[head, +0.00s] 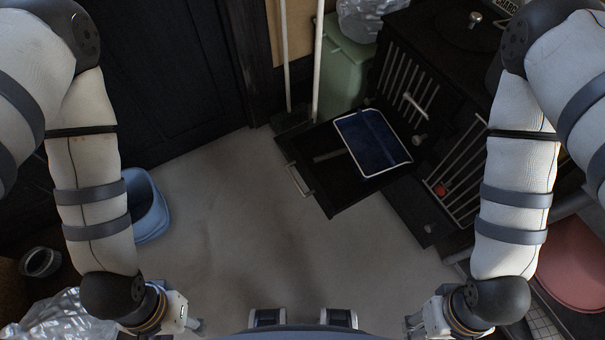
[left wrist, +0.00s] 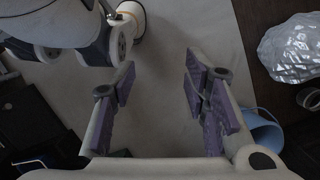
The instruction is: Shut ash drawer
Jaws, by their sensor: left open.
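The ash drawer (head: 322,190) is black and stands pulled out from the black stove (head: 425,75), low over the floor, with a pale bar handle (head: 299,180) on its front. A dark blue tray with a white rim (head: 372,143) lies over the drawer's inner part. My left gripper (head: 196,326) is at the bottom left of the head view, well away from the drawer; in the left wrist view (left wrist: 158,70) its fingers are apart and empty. My right gripper (head: 412,326) is at the bottom right, away from the drawer, and its fingers are too small to read.
The grey floor (head: 250,240) in front of the drawer is clear. A blue bucket (head: 148,207) stands at left, a green bin (head: 346,65) behind the drawer. Clear plastic wrap (left wrist: 292,47) lies near the bucket. A pink round thing (head: 575,265) is at right.

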